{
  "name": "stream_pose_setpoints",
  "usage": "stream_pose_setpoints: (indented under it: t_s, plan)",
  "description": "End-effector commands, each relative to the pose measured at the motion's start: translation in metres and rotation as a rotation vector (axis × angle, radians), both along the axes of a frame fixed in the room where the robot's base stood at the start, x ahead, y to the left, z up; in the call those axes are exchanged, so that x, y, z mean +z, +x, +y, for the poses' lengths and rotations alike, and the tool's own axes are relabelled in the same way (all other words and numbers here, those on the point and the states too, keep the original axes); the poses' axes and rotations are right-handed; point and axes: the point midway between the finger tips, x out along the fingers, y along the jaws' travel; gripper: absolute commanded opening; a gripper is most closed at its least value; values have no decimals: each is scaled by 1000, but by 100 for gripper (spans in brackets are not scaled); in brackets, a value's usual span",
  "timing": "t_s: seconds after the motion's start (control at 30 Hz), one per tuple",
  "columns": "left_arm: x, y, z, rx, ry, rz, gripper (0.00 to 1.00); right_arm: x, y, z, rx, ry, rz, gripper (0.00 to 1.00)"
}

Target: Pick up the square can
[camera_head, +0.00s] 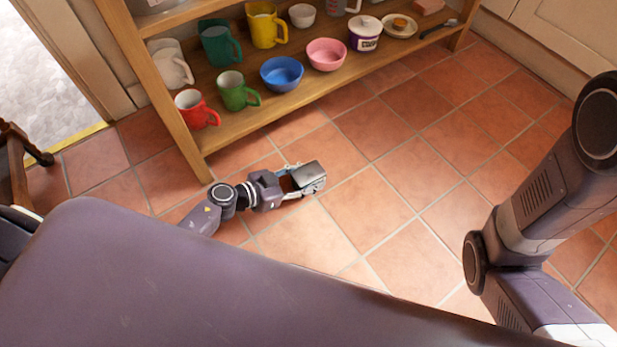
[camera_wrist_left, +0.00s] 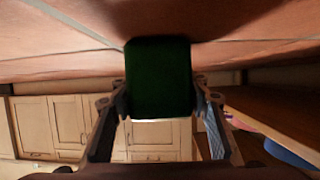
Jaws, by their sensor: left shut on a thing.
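The square can shows in the head view as a boxy thing with a grey metallic top (camera_head: 309,174), over the floor tiles in front of the shelf. In the left wrist view the can (camera_wrist_left: 158,75) is a dark green block with rounded corners. My left gripper (camera_head: 298,183) is shut on the can, with one finger on each side of it; the fingers also show in the left wrist view (camera_wrist_left: 158,100). I cannot tell whether the can touches the floor. My right arm is at the right of the head view, but its gripper is out of view.
A wooden shelf (camera_head: 190,147) stands just behind the can. It holds a red mug (camera_head: 196,110), a green mug (camera_head: 237,91), a blue bowl (camera_head: 282,73), a pink bowl (camera_head: 327,54) and other dishes. The tiled floor (camera_head: 400,200) to the right is clear.

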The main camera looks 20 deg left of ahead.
Motion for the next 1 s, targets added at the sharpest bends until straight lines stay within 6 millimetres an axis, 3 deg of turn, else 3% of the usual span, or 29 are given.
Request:
stream_pose_setpoints:
  t_s: [0.1, 0.47, 0.8, 1.0]
  plan:
    - [0, 0, 0, -1, 0, 0, 7, 0, 0, 0, 0, 0, 0, 98]
    - [5, 0, 0, 0, -1, -2, 7, 4, 0, 0, 0, 0, 1, 98]
    - [44, 1, 0, -2, -1, -3, 7, 40, 0, 0, -1, 1, -2, 98]
    - [85, 1, 0, -2, 0, -2, 7, 37, 45, -3, 4, 7, 122, 98]
